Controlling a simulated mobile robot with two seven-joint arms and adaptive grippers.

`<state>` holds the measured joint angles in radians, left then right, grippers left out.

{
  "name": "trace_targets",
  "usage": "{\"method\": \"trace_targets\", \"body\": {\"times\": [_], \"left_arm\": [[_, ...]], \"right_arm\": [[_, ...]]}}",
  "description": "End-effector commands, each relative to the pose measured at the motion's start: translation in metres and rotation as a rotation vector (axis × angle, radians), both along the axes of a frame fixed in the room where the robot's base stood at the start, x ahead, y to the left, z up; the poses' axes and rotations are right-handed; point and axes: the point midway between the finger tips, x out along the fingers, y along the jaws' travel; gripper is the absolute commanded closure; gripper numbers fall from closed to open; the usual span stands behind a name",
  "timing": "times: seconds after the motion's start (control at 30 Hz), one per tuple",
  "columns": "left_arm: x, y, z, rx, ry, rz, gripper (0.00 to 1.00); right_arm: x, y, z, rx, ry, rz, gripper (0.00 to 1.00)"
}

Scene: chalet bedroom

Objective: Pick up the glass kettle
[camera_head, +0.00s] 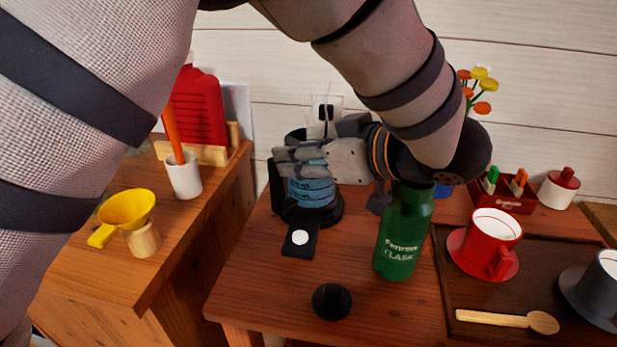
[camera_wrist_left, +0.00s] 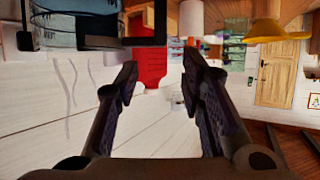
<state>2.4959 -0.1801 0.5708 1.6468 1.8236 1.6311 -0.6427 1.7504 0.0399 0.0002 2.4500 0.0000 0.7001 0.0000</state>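The glass kettle (camera_head: 312,192) stands on its round black base (camera_head: 335,214) on the wooden table. Blue shows through its glass, and its black handle (camera_head: 276,188) is on the left. My left gripper (camera_head: 286,162) reaches in from the right at the height of the kettle's upper part and hides some of it. In the left wrist view the fingers of my left gripper (camera_wrist_left: 157,82) are apart with nothing between them. The kettle (camera_wrist_left: 75,28) shows there at the upper left, beside the fingers. I cannot tell whether they touch it. My right gripper is not seen.
A green flask (camera_head: 402,245) stands close beside the kettle, under my left wrist. A black round object (camera_head: 332,301) lies in front. A dark tray (camera_head: 450,290) with a red cup (camera_head: 493,240) is at right. A yellow funnel (camera_head: 125,210) is on the left-hand counter.

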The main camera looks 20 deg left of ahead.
Motion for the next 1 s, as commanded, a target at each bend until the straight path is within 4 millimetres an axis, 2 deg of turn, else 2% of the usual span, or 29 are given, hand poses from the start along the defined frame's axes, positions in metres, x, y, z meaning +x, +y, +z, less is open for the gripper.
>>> {"method": "trace_targets", "body": {"times": [0.03,0.1,0.27,0.43,0.6,0.7,0.93,0.97,1.0], "left_arm": [[0.000,0.000,-0.018,0.003,0.016,-0.002,0.64],[0.000,0.000,-0.039,0.004,0.018,-0.002,0.64],[0.000,0.000,-0.074,0.002,0.015,-0.002,0.64],[0.005,0.019,-0.078,0.002,0.006,0.001,0.64],[0.015,0.052,-0.092,0.002,0.006,0.000,0.64],[0.019,0.064,-0.097,0.002,0.006,0.000,0.64],[0.020,0.067,-0.098,0.001,0.006,-0.002,0.64],[0.020,0.067,-0.098,0.001,0.006,-0.002,0.66],[0.020,0.067,-0.098,0.002,0.005,-0.002,0.76]], "right_arm": [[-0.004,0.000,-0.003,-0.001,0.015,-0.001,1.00],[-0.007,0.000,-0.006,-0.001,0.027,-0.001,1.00],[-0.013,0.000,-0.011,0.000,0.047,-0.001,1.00],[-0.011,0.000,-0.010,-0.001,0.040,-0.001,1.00],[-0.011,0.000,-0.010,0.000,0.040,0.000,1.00],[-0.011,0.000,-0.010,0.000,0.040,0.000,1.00],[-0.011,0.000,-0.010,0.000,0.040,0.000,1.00],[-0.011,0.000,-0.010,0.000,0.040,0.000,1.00],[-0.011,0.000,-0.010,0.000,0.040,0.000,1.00]]}}
